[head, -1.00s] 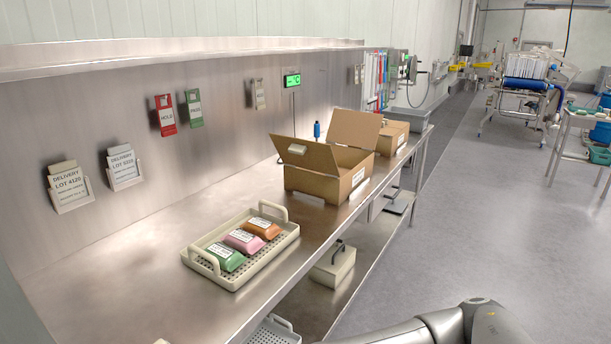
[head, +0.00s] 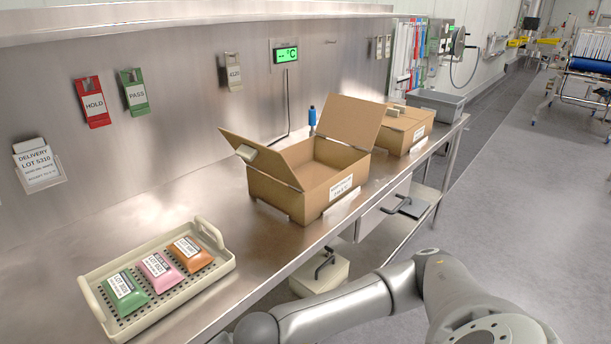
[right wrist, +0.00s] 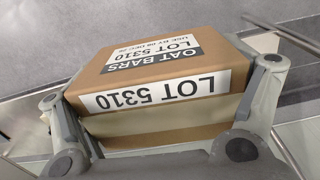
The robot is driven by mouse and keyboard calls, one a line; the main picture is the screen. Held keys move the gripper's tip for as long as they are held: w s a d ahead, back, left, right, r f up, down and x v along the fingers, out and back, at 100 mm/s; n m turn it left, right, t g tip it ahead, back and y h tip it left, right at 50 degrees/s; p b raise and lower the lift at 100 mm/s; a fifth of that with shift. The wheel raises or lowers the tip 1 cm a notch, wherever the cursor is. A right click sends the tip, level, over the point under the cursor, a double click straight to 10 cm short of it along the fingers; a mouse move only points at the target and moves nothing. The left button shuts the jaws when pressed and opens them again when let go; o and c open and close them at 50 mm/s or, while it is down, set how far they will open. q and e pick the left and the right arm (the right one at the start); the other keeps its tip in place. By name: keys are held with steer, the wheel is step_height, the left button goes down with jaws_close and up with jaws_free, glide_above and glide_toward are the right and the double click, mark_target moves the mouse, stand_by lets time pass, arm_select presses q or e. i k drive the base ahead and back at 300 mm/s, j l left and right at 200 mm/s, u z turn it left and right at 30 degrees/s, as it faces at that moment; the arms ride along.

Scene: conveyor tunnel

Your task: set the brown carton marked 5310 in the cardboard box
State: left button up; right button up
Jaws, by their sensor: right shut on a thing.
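The brown carton (right wrist: 160,75) shows in the right wrist view, with white and black labels reading OAT BARS and LOT 5310. My right gripper (right wrist: 165,88) is shut on it, one finger at each side. The carton and this gripper are out of the head view, where only my right arm shows at the bottom. The cardboard box (head: 285,193) stands on the steel bench with flaps raised and its top open. Its floor is mostly hidden by the near wall. My left gripper is not in view.
A cream tray (head: 222,268) with green, pink and orange packs sits nearer on the bench. Bare steel lies between tray and box.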

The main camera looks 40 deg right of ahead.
mark_target(307, 185)
steer(key=l+u, duration=0.15)
steer(key=l, duration=0.5)
steer(key=k+l+u, duration=0.2)
steer(key=l, duration=0.5)
steer(key=l+u, duration=0.15)
steer(key=l, duration=0.5)
